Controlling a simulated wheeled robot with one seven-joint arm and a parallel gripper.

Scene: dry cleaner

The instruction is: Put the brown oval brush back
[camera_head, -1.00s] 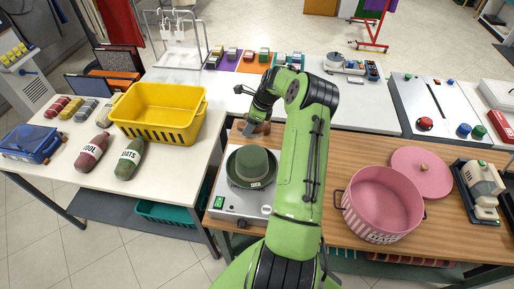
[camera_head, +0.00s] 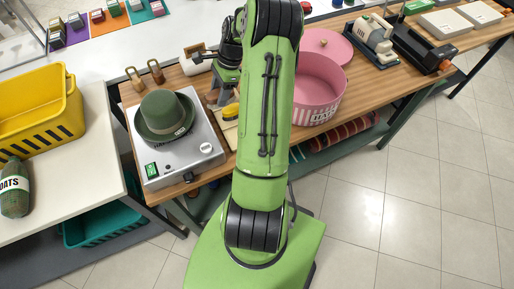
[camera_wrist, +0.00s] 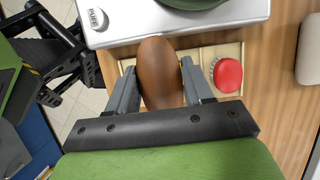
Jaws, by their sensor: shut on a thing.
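The brown oval brush (camera_wrist: 160,72) is between the fingers of my gripper (camera_wrist: 162,92) in the wrist view, and the gripper is shut on it. The brush is over a pale, divided tray (camera_wrist: 198,62); I cannot tell whether it touches the tray. A red round brush (camera_wrist: 227,75) sits in the tray to the right of the brown one. In the head view my gripper (camera_head: 222,98) points down just right of the metal box, and the brown brush is not clear there.
The metal box (camera_head: 200,150) with a green hat (camera_head: 165,115) stands close on the left. Two brown-handled items (camera_head: 134,78) stand behind it. A pink tub (camera_head: 318,88) is on the right. A white roller (camera_head: 193,58) lies behind my gripper.

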